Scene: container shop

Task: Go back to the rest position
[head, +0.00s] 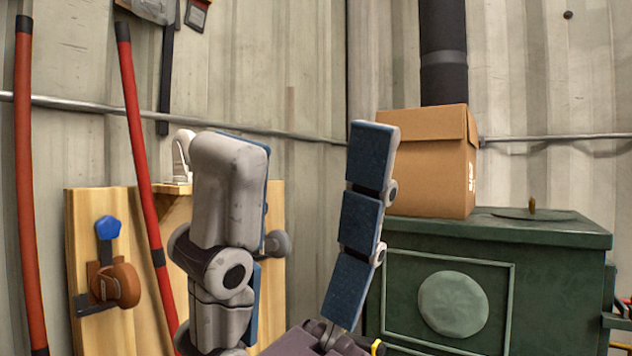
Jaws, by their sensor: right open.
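My right gripper (302,145) fills the lower middle of the head view, with its fingers pointing up. Its thick grey finger stands on the left and its blue-padded finger on the right, with a wide gap between them. It is open, and nothing shows between the fingers. My left gripper is not in view.
A cardboard box (425,165) sits on a dark green metal cabinet (560,262) at the right, with a black pipe (442,50) behind. At the left are red-handled poles (137,130) and a wooden board (85,220) holding a blue-and-brown item (115,280). Corrugated walls (260,70) close off the back.

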